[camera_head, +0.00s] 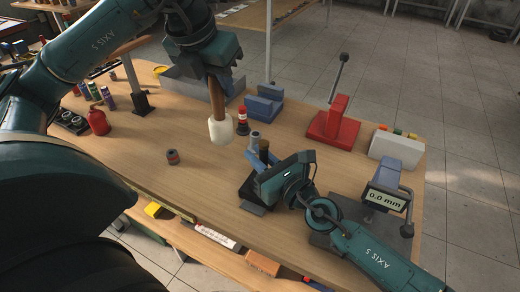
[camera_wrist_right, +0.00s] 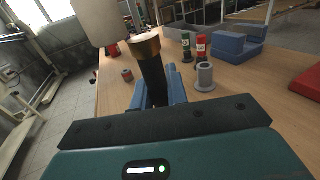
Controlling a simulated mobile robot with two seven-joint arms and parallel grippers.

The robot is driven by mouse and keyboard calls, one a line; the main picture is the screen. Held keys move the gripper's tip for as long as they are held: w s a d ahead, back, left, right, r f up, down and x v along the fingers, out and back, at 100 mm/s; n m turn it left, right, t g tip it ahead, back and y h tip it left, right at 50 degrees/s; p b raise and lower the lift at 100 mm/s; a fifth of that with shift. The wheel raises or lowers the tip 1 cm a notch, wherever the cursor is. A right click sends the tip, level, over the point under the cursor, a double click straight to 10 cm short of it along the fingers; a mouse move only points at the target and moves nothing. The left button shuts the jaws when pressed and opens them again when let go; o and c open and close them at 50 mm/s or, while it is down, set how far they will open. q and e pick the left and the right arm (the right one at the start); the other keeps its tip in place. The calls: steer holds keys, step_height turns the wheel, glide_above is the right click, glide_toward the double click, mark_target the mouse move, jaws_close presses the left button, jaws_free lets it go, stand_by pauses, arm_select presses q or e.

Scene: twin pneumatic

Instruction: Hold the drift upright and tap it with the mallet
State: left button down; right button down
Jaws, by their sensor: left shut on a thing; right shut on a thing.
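My left gripper (camera_head: 214,78) is shut on the brown handle of a mallet (camera_head: 221,128), whose pale head hangs below it. My right gripper (camera_head: 262,168) is shut on the drift (camera_head: 264,150), a dark rod with a brass-coloured top. The drift's lower end is hidden by my right gripper.
A grey flanged bush (camera_wrist_right: 204,78) stands near the drift. A red-and-white cylinder (camera_head: 242,120) and a blue block (camera_head: 264,104) stand behind. A red lever press (camera_head: 331,124) and a gauge reading 0.0 mm (camera_head: 387,198) are to the right. A small can (camera_head: 172,157) stands left.

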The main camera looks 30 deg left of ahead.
arm_select(q)
steer(key=shift+r, duration=0.1)
steer(key=w+d+r+m+h, duration=0.1)
steer(key=w+d+m+h, duration=0.1)
steer(key=d+m, duration=0.4)
steer(key=shift+w+d+r, duration=0.4)
steer(key=shift+d, duration=0.9)
steer(key=shift+f, duration=0.5)
steer(key=shift+r, duration=0.1)
steer(key=shift+r, duration=1.4)
steer(key=shift+f, duration=0.15)
steer(key=shift+f, duration=0.8)
steer(key=shift+f, duration=0.5)
stand_by(0.5)
